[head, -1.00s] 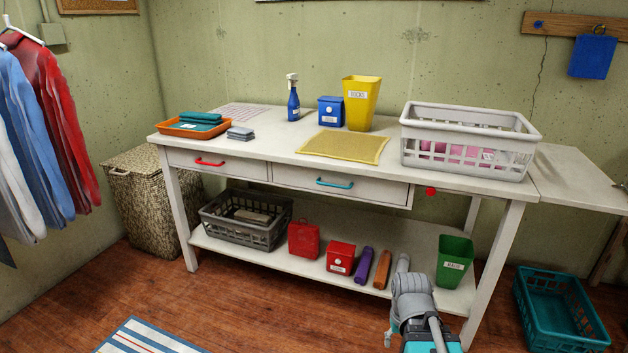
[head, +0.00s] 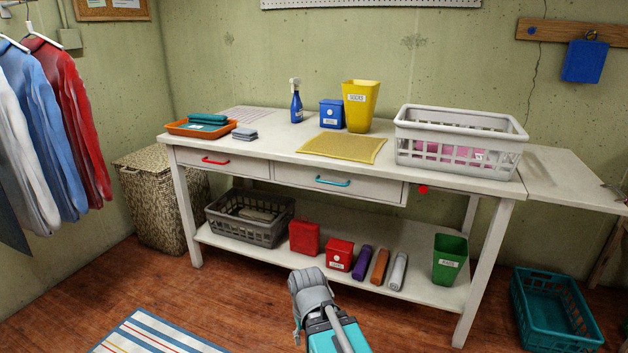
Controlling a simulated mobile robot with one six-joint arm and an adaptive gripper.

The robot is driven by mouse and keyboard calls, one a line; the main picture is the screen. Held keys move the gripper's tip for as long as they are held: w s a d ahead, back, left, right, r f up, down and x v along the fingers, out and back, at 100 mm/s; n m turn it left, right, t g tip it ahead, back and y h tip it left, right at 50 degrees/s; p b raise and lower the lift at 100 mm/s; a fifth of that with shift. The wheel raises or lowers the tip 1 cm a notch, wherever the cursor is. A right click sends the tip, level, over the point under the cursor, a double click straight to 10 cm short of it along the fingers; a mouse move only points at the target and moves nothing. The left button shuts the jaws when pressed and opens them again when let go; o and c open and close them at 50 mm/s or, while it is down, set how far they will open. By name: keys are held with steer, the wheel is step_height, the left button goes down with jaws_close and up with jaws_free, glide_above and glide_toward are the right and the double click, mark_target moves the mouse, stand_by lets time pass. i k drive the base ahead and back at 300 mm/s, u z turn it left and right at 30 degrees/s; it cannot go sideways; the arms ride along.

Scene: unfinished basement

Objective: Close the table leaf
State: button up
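The table leaf (head: 572,182) extends from the right end of the white table (head: 285,150). It is up, about level with the tabletop, and its right end runs to the picture edge. A small red knob (head: 423,189) sits under the tabletop's front edge, right of the drawers. My arm's grey end section shows at the bottom middle, in front of the table's lower shelf and well left of the leaf. It is apart from the leaf and the knob. My gripper's fingers cannot be made out, so their opening is unclear.
A white basket (head: 460,158) with pink contents stands on the tabletop beside the leaf. A teal crate (head: 556,322) is on the floor below the leaf. A small object (head: 613,190) is at the leaf's right edge.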

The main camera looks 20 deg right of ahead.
mark_target(555, 175)
steer(key=u, duration=0.9)
steer(key=k, duration=0.85)
steer(key=z, duration=1.15)
steer(key=i, duration=0.5)
steer(key=z, duration=0.1)
